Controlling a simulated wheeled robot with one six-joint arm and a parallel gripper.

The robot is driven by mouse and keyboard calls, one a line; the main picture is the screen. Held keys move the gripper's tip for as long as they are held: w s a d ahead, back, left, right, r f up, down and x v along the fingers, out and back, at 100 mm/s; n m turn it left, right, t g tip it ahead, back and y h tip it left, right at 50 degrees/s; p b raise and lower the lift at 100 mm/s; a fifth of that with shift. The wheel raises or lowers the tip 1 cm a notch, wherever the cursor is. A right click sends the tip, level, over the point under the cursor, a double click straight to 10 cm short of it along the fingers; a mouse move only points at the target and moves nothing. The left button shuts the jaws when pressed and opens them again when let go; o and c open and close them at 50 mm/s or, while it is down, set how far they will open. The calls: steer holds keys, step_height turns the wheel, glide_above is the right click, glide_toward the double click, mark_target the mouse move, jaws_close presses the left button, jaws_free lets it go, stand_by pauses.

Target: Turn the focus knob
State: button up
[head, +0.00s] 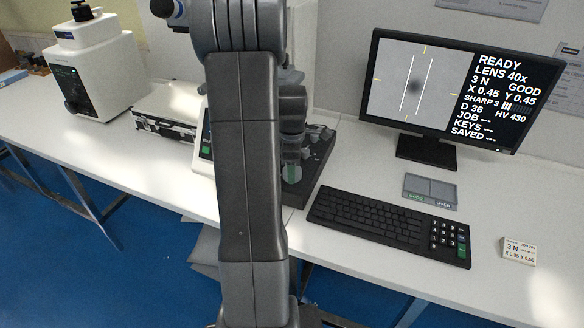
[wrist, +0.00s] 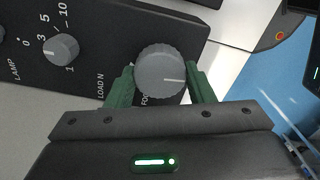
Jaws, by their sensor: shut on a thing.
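The focus knob (wrist: 160,72) is a large grey round knob with a white pointer line, on a dark panel, in the wrist view. The pointer line points right. In the head view my arm hides most of the tester and the knob. The monitor (head: 440,95) reads READY, LENS 40x, 3 N, GOOD, SHARP 3, with a dark blurred spot between two white lines.
A smaller load knob (wrist: 61,48) sits left of the focus knob, near a LAMP label.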

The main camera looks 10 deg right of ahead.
steer(key=shift+w+r+n, duration=0.1)
steer(key=shift+r+n, duration=0.05)
steer(key=shift+n, duration=1.95)
steer(key=o, duration=1)
step_height(320, 180, up, 14)
steer(key=shift+f, duration=0.15)
